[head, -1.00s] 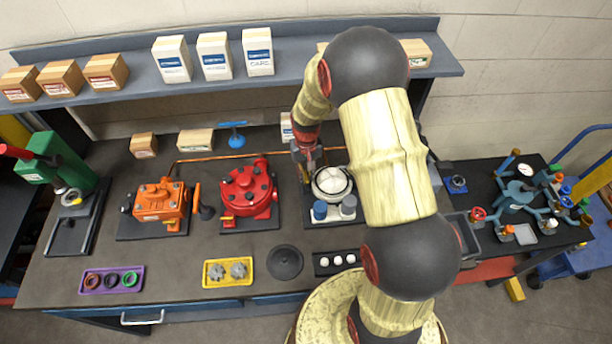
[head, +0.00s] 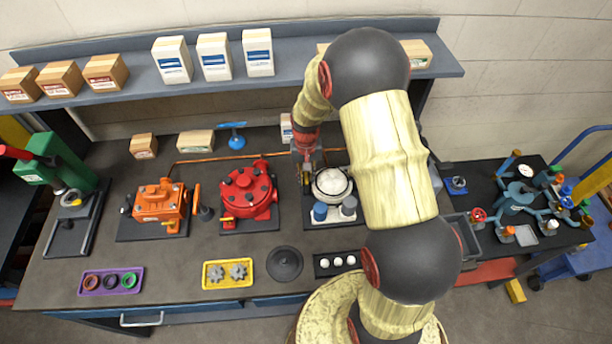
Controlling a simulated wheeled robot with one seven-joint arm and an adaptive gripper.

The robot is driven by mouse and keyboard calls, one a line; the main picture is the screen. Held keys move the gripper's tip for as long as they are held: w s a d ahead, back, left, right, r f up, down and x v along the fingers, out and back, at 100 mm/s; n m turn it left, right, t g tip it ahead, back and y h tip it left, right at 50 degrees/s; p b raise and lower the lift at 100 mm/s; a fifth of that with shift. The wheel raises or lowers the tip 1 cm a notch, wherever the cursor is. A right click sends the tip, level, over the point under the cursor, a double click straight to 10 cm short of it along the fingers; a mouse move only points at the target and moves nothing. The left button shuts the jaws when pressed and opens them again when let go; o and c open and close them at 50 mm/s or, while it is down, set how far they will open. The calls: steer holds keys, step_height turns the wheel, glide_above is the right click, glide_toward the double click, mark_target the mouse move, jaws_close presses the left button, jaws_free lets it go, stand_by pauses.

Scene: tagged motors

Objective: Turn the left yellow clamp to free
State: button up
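My gripper (head: 308,170) points down over that left edge, right at the yellow part. The fingers are small and partly merge with the clamp, so I cannot tell whether they touch it or how far they are apart. The clamp's turn angle is too small to read. My arm hides the area right of the unit.
A red motor (head: 248,192) and an orange motor (head: 160,203) stand to the left. A dark round lid (head: 285,263) and a black tray of white balls (head: 337,263) lie in front. A shelf (head: 120,92) with boxes runs behind.

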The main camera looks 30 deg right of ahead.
mark_target(306, 177)
steer(key=shift+o, duration=1.2)
step_height(306, 177, up, 12)
